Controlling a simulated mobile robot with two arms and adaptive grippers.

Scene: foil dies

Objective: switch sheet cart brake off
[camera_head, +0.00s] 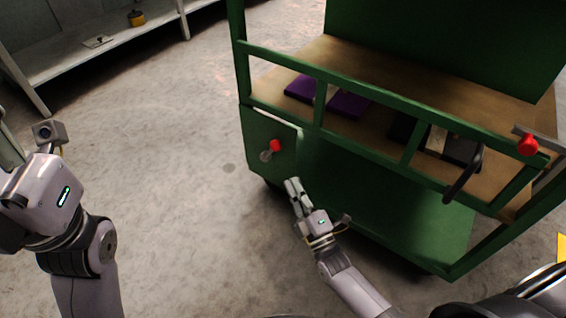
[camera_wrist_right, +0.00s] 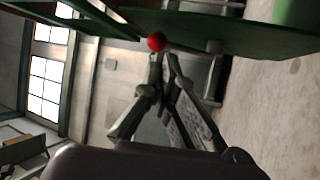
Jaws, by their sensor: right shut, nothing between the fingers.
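The green sheet cart (camera_head: 445,229) stands at the right. A short grey lever with a red knob (camera_head: 275,146) is on its lower left panel, knob tilted up and right from the pivot. The red knob (camera_wrist_right: 156,42) also shows in the wrist view, just beyond my fingertips. My right gripper (camera_head: 292,184) is shut and empty, below and slightly right of the knob in the head view, with a visible gap. Whether it touches cannot be told from the wrist view. My left gripper (camera_head: 10,140) is at the left edge, its fingers mostly cut off.
Another red knob (camera_head: 528,145) is on the cart's right end, near a black handle (camera_head: 464,174). Purple foil stacks (camera_head: 348,103) lie on the brown deck. The floor between is clear.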

